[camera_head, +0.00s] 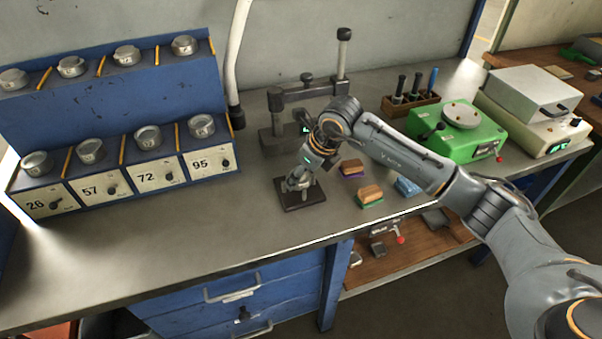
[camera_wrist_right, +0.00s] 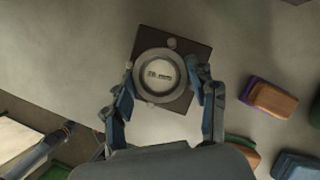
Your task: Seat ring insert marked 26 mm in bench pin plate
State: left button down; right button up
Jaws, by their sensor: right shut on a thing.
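My right gripper (camera_head: 299,180) is shut on a metal ring insert and stands at the dark bench pin plate (camera_head: 312,196). In the right wrist view, the fingers of the right gripper (camera_wrist_right: 163,91) grip the ring insert (camera_wrist_right: 141,64) from both sides. Its face carries a mark ending in "mm"; the number is too small to read surely. The ring insert lies over the middle of the pin plate (camera_wrist_right: 197,48). A small round pin shows beside the ring's far edge. Whether the ring rests fully on the plate cannot be told. My left gripper is not in view.
A blue rack (camera_head: 150,93) at left holds several metal rings above labels 26, 57, 72 and 95. Colored blocks (camera_head: 370,194) lie right of the plate. A measuring stand (camera_head: 290,100) and green device (camera_head: 460,130) stand behind. The bench left of the plate is clear.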

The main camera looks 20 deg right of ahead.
jog(key=shift+f+b, duration=0.7)
jog(key=shift+f, duration=0.05)
dwell(0.5)
jog(key=shift+r, duration=0.15)
jog(key=shift+r+p, duration=0.35)
jog(key=shift+r, duration=0.25)
dwell(0.9)
jog(key=shift+f+b, duration=0.75)
jog(key=shift+b, duration=0.15)
jog(key=o, duration=1.3)
jog(key=shift+o, duration=0.4)
